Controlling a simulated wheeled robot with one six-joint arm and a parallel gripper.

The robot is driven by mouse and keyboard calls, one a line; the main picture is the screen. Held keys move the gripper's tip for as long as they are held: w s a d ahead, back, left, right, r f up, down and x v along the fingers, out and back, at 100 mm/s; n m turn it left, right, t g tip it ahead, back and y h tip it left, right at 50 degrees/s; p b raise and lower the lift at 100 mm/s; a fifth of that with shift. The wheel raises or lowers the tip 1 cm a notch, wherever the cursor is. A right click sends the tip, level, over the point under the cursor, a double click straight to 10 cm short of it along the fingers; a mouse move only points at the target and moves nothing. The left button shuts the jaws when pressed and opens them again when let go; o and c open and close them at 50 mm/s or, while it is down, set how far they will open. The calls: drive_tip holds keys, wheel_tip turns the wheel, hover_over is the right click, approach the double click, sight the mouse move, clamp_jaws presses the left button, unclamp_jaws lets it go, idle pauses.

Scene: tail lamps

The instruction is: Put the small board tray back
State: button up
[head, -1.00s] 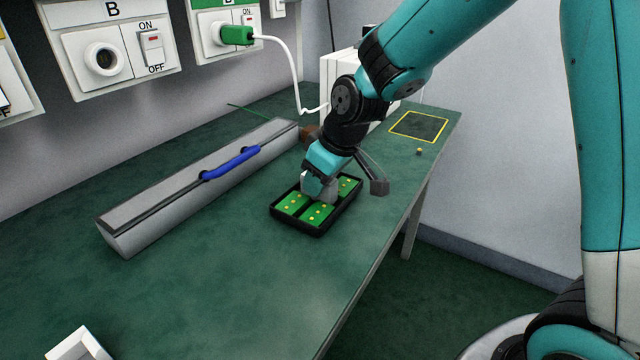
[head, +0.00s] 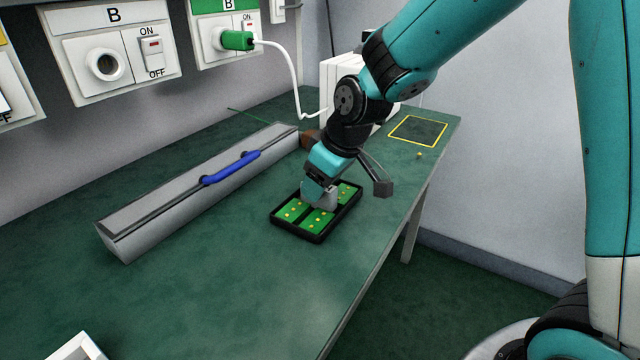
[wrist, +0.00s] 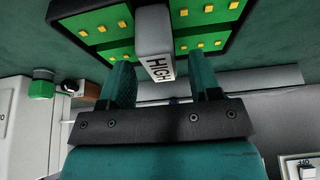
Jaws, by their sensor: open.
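The small board tray (head: 300,237) is black and lies flat on the green bench, with green boards with yellow dots in it. It also shows at the top of the wrist view (wrist: 85,48). A grey block marked HIGH (wrist: 155,45) stands at the tray's middle, between the boards. My gripper (head: 322,199) is at this block, over the tray. In the wrist view my gripper (wrist: 161,80) has its two teal fingers apart, one on each side of the block's near end, with gaps between. The head view hides the fingertips' exact depth.
A yellow-outlined square (head: 418,131) is on the bench's far right, with a small yellow thing (head: 419,155) near it. A long grey case (head: 190,193) with a blue handle lies left of the tray. A white box (head: 335,75) stands behind my arm.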

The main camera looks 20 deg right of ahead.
drive_tip(key=p+v, duration=0.2)
drive_tip(key=v, duration=0.9)
drive_tip(key=s+a+g, duration=0.2)
drive_tip(key=s+a, duration=0.1)
drive_tip(key=s, duration=0.7)
drive_tip(key=s+a+g+y, duration=0.1)
drive_tip(key=s+a, duration=0.3)
drive_tip(key=s, duration=0.7)
drive_tip(key=shift+a+g, duration=0.25)
drive_tip(key=shift+g, duration=0.15)
wheel_tip(320, 180, up, 18)
drive_tip(key=p, duration=1.7)
drive_tip(key=shift+f, duration=0.2)
drive_tip(key=shift+w, duration=0.1)
